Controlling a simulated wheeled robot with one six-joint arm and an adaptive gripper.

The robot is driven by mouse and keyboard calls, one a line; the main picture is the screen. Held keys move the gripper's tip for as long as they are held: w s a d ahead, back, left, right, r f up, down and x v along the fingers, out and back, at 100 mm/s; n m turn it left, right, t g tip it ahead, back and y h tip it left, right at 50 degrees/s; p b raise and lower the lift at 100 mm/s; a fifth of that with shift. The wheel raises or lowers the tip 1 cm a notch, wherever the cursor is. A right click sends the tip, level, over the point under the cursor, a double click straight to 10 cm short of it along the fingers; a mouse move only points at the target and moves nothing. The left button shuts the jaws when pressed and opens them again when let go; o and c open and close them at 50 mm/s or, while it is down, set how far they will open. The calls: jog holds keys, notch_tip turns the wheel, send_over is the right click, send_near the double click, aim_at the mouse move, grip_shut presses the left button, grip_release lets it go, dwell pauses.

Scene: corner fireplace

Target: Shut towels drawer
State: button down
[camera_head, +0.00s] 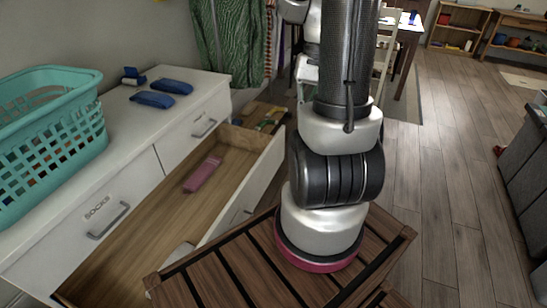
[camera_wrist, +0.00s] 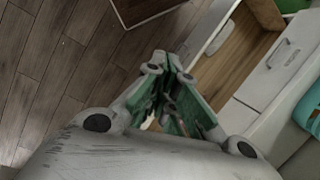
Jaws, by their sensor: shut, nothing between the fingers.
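A large wooden-bottomed drawer (camera_head: 140,238) stands pulled out of the white dresser (camera_head: 120,110). Its white front panel (camera_head: 248,190) faces right, and no towels label can be read on it. A folded pink cloth (camera_head: 202,173) lies inside, and a white item (camera_head: 178,254) shows near the front panel. An open drawer also shows in the wrist view (camera_wrist: 238,55), to the right of my gripper (camera_wrist: 168,66). My gripper is shut and empty, with green pads on its fingers. It is hidden in the head view. I cannot tell whether it touches the drawer front.
A drawer labelled socks (camera_head: 108,212) is closed above the open one. A teal basket (camera_head: 50,135) and folded blue cloths (camera_head: 152,99) sit on the dresser top.

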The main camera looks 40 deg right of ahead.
jog(key=w+d+f+m+t+y, duration=0.25)
jog(key=f+m, duration=0.25)
jog(key=f, duration=0.5)
jog(key=w+d+f+m+t+y, duration=0.15)
jog(key=d+f+m, duration=0.3)
jog(key=f, duration=0.45)
jog(key=m+t+h, duration=0.3)
jog(key=m+t, duration=0.2)
jog(key=m, duration=0.8)
send_near(266, 159)
notch_tip(266, 159, down, 4)
jog(key=w, duration=0.2)
jog(key=shift+w+a+n, duration=0.25)
jog(key=shift+w+a, duration=0.2)
jog(key=shift+a, duration=0.1)
jog(key=shift+w+a, duration=0.1)
